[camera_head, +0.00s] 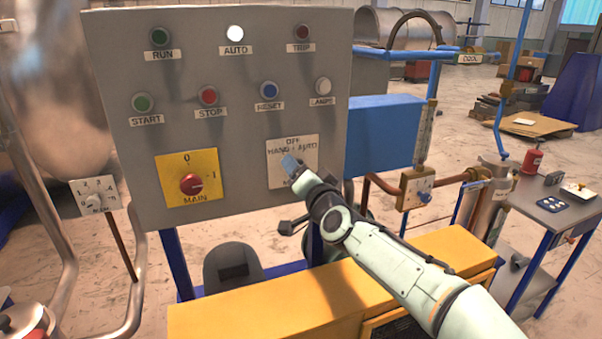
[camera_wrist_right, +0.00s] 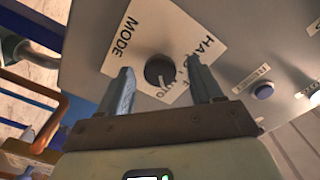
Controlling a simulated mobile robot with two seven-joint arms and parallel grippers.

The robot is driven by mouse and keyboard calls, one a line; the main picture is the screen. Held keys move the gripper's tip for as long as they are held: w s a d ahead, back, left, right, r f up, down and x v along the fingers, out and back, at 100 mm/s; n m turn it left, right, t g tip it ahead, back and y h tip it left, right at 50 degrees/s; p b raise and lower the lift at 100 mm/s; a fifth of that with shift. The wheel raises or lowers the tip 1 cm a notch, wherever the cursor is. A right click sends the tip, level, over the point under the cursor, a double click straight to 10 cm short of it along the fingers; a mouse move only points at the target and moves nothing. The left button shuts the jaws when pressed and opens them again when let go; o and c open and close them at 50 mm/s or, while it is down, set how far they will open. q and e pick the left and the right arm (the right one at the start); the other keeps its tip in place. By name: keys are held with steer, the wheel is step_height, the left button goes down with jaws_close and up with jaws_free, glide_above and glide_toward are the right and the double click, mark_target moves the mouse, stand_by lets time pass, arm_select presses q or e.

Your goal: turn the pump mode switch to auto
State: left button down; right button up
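The pump mode switch is a black round knob (camera_wrist_right: 158,70) on a white plate marked MODE, HAND, OFF and AUTO. The plate (camera_head: 305,148) is at the lower right of the grey panel in the head view, where my gripper hides the knob. My right gripper (camera_wrist_right: 160,76) is open. Its two fingers stand on either side of the knob, with a visible gap to each side; I cannot tell how deep they reach. In the head view the right gripper (camera_head: 289,162) is in front of the plate. A small light mark shows on the knob, partly between the printed words. My left gripper is out of view.
The grey panel (camera_head: 230,110) also carries a red MAIN switch (camera_head: 190,184), push buttons and lamps; the AUTO lamp (camera_head: 235,33) is bright white. A blue button (camera_wrist_right: 263,91) is right of the fingers. A yellow cabinet (camera_head: 270,310) stands below, with pipes and a valve (camera_head: 425,197) at right.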

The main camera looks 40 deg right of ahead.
steer(key=b+v, duration=0.2)
steer(key=v, duration=1.1)
steer(key=shift+s+b, duration=0.15)
steer(key=shift+b, duration=0.2)
